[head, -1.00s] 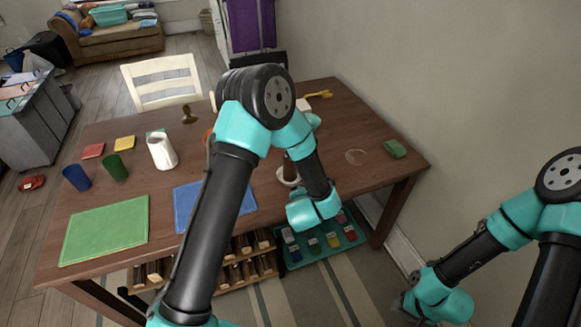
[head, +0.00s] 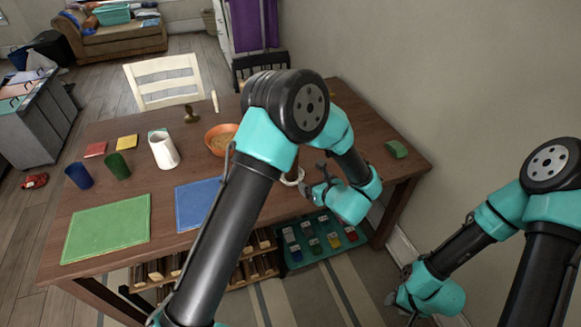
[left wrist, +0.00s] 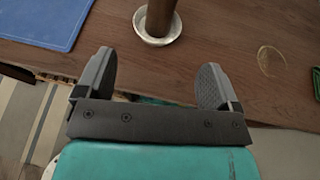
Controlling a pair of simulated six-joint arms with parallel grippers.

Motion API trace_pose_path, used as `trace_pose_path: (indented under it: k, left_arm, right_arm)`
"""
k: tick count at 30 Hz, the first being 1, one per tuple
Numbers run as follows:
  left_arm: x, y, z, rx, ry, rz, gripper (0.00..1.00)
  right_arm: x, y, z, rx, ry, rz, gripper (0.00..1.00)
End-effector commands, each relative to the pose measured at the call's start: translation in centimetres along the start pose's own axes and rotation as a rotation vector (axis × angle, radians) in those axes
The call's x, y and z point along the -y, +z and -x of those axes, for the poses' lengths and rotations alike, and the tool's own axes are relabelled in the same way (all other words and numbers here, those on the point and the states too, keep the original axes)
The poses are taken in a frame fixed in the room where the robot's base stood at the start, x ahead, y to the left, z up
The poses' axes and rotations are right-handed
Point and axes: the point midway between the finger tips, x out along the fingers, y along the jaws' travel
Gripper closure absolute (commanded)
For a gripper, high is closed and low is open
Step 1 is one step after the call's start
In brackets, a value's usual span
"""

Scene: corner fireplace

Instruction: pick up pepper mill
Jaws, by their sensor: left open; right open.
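The pepper mill (left wrist: 160,18) is a brown upright cylinder standing in a white dish (left wrist: 171,38) at the top of the left wrist view; its top is cut off. In the head view the pepper mill (head: 293,164) is mostly hidden behind my left arm, with the dish rim (head: 292,183) showing. My left gripper (head: 318,177) is open and empty, beside the dish and apart from the mill. In the left wrist view its fingers (left wrist: 155,75) are spread, with the mill beyond and between them. My right gripper (head: 398,297) is open, low at the right, its fingers barely visible.
A white jug (head: 164,150), an orange bowl (head: 220,139), blue (head: 78,176) and green (head: 117,166) cups, and green (head: 106,228) and blue (head: 193,205) mats are on the wooden table. A teal tray (head: 296,259) is below its front edge. A wall borders the right side.

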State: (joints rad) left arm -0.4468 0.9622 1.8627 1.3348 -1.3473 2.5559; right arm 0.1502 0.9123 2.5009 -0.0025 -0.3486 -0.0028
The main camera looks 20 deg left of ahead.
Motion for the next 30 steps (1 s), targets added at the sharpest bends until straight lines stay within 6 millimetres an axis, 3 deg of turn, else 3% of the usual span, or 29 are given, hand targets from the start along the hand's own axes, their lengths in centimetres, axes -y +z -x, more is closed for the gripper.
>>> trace_pose_path:
  k: [8,24,30]
  left_arm:
    - [-0.1,-0.1,-2.2,-0.002,0.002,-0.002,0.13]
    - [0.0,-0.1,-11.1,-0.001,0.001,-0.002,0.13]
    - [0.1,-0.1,-12.3,0.0,-0.002,-0.003,0.13]
  right_arm:
    - [0.0,0.0,0.0,0.0,0.0,0.0,0.57]
    - [0.0,0.0,0.0,0.0,0.0,0.0,0.57]
    - [0.0,0.0,0.0,0.0,0.0,0.0,0.57]
